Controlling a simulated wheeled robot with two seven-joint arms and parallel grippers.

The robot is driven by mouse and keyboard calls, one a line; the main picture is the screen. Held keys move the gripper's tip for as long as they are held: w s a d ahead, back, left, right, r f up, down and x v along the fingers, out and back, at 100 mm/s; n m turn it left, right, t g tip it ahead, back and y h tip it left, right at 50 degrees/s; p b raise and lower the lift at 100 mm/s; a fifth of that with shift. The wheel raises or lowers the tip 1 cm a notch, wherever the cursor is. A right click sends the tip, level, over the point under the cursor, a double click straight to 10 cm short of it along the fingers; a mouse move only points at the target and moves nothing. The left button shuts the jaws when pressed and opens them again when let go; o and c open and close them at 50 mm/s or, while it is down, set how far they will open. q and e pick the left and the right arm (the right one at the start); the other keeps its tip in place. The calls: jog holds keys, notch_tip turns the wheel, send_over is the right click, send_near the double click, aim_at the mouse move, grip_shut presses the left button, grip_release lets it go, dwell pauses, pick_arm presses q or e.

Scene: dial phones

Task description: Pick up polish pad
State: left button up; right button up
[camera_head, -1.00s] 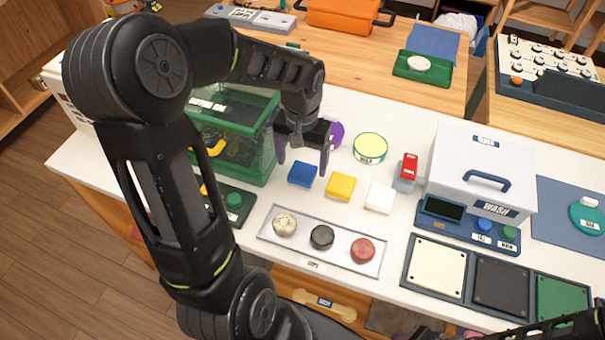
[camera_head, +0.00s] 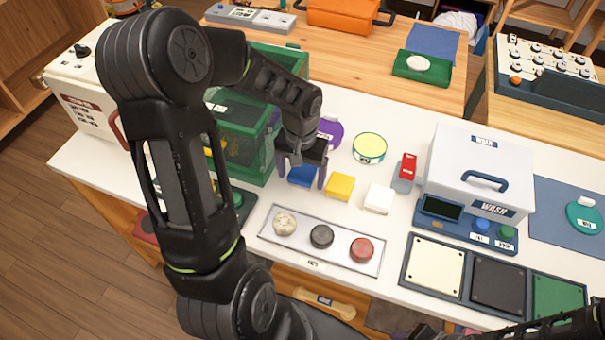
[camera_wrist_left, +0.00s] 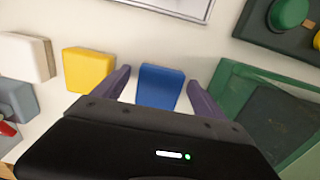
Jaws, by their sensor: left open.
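No label in view tells me which item is the polish pad. A blue block (camera_head: 301,176), a yellow block (camera_head: 340,187) and a white block (camera_head: 379,199) lie in a row on the white counter. My left gripper (camera_head: 300,178) is open above the blue block, one finger to each side in the head view. In the left wrist view the blue block (camera_wrist_left: 160,86) shows between the two purple fingers (camera_wrist_left: 157,84), with no clear contact. The yellow block (camera_wrist_left: 89,70) and white block (camera_wrist_left: 27,57) lie to the left there.
A green clear-walled box (camera_head: 248,158) stands close left of the gripper. A tray (camera_head: 272,238) with three round pieces lies in front. A purple disc (camera_head: 331,131) and a yellow-topped round tin (camera_head: 369,147) lie behind. A white wash box (camera_head: 480,160) stands right.

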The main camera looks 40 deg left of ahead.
aim_at(302, 174)
pick_arm(q)
jog(key=c, duration=1.5)
jog(key=shift+r, duration=0.1)
notch_tip(302, 174, up, 10)
jog(key=shift+f+b, duration=0.1)
jog(key=shift+b, duration=0.4)
